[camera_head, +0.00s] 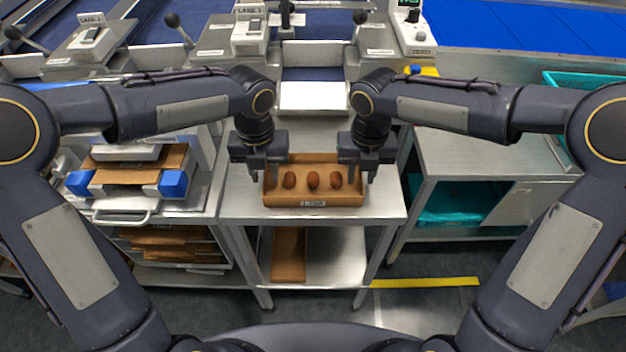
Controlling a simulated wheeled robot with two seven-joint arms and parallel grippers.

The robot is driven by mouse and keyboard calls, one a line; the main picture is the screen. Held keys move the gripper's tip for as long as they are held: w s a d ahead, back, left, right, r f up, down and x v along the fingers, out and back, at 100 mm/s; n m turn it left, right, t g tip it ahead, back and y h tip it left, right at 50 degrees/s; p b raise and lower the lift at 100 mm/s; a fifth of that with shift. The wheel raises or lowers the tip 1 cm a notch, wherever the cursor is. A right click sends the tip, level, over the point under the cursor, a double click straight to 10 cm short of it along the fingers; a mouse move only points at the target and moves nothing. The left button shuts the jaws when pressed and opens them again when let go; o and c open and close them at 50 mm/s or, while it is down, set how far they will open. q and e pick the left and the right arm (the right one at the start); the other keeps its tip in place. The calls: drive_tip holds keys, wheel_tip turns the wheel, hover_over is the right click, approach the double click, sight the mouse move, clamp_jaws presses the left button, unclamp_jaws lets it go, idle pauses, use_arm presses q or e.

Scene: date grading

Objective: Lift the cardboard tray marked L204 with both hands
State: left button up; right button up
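A brown cardboard tray (283,199) sits on the metal table in the middle. It holds 3 dark brown dates in a row. My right gripper (361,176) is at the right side wall in the same way. Both look open. The grippers hide the upper parts of the side walls, and contact is hard to tell.
The tray stands on a small metal table (240,206) with a lower shelf holding a cardboard piece (289,256). A white chute (313,96) is behind it. A cart with cardboard and blue blocks (173,183) stands left. A metal bench (470,155) stands right.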

use_arm(q)
drive_tip(key=shift+f, duration=0.35)
use_arm(e)
drive_tip(key=shift+f, duration=0.35)
use_arm(q)
clamp_jaws()
use_arm(e)
clamp_jaws()
use_arm(q)
drive_tip(key=shift+r, duration=0.1)
use_arm(e)
drive_tip(key=shift+r, duration=0.1)
